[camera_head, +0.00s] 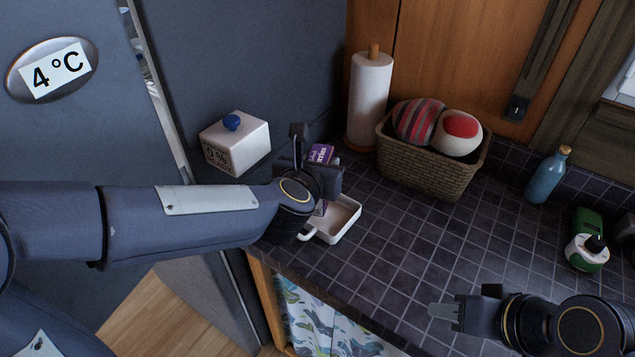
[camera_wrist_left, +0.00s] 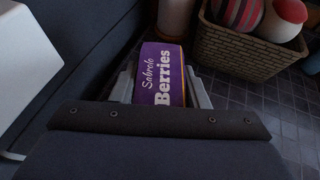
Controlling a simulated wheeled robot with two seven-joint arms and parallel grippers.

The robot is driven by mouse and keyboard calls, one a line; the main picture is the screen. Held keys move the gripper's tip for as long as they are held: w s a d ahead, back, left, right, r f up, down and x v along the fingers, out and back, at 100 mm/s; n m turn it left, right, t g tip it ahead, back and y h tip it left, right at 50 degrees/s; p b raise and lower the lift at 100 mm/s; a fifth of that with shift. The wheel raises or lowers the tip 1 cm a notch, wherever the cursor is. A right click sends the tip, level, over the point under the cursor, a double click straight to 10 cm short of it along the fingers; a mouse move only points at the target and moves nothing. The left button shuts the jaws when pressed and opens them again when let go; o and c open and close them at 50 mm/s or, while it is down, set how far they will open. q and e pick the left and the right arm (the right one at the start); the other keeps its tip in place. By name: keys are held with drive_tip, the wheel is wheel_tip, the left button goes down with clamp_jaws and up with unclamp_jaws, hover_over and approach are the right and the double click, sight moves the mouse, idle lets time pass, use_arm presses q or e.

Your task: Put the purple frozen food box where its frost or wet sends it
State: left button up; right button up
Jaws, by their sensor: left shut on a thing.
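The arm hides much of the box in the head view. I cannot make out frost or drops on its visible face. The grey fridge (camera_head: 60,130) bears a "4 °C" label (camera_head: 56,71). My right gripper (camera_head: 445,311) is over the counter's front, holding nothing visible; its finger gap cannot be made out.
A white box with a blue knob (camera_head: 236,146) stands left of the gripper. A paper towel roll (camera_head: 370,95) and a wicker basket (camera_head: 425,173) with two balls stand behind. A blue bottle (camera_head: 546,176) and a green-and-white dispenser (camera_head: 587,254) are at right. The middle counter (camera_head: 420,250) is clear.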

use_arm(q)
drive_tip(key=w+f, duration=0.2)
drive_tip(key=w+f+b, duration=0.1)
drive_tip(key=w+f, duration=0.1)
drive_tip(key=f, duration=0.1)
drive_tip(key=shift+f, duration=0.1)
drive_tip(key=shift+w+d+f+b, duration=0.1)
drive_tip(key=shift+w+f+b, duration=0.1)
drive_tip(key=shift+f, duration=0.65)
drive_tip(key=shift+w+f+b, duration=0.1)
drive_tip(key=shift+f+b, duration=0.1)
drive_tip(key=shift+f, duration=0.65)
drive_tip(key=shift+f, duration=0.2)
drive_tip(key=o, duration=1.2)
drive_tip(key=v, duration=1.2)
